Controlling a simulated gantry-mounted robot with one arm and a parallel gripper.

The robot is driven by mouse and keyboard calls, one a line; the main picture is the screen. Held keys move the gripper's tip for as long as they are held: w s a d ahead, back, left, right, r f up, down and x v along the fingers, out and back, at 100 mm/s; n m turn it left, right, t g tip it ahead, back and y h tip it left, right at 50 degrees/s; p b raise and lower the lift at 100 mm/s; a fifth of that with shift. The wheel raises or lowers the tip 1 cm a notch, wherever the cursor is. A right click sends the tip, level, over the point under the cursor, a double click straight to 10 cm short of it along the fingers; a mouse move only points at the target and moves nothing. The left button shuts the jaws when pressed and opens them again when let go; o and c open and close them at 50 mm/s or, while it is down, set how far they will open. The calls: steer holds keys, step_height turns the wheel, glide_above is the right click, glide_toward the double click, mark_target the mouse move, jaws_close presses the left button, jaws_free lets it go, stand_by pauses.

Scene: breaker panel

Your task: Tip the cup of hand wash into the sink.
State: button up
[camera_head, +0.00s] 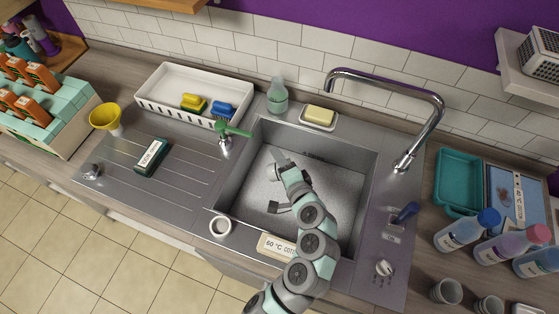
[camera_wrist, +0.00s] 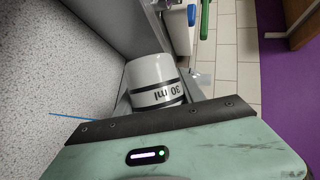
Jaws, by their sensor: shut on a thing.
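The cup (camera_wrist: 153,82) is white with dark bands and a "30 ml" mark. In the wrist view it lies tilted beyond my gripper's dark finger edge, with its lettering turned. My gripper (camera_head: 280,178) is shut on the cup, over the basin of the grey steel sink (camera_head: 254,166). In the head view I cannot clearly pick out the cup against my gripper. What is inside the cup is hidden, and I see no liquid pouring.
A chrome tap (camera_head: 435,105) arches at the right of the basin. A white ring-shaped item (camera_head: 221,226) sits at the front left rim, beside a label block (camera_head: 275,246). A green-topped dispenser (camera_head: 226,135) stands left of the basin. Several bottles (camera_head: 500,245) stand at right.

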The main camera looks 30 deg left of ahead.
steer(key=shift+w+d+f+m+y+b, duration=0.1)
steer(key=shift+d+m+y+b, duration=0.05)
steer(key=shift+m+y+b, duration=0.2)
stand_by(1.1)
steer(key=shift+m, duration=0.25)
stand_by(0.8)
steer(key=r+n+h+p, duration=0.1)
steer(key=n+p, duration=0.1)
steer(key=r+n+t+h+p, duration=0.1)
steer(key=n+h+p, duration=0.1)
steer(key=r+n+h+p, duration=0.1)
steer(key=r+p, duration=0.1)
steer(key=shift+s+a+n+t, duration=0.25)
steer(key=shift+a+n+t, duration=0.05)
steer(key=shift+a+n, duration=0.1)
stand_by(0.3)
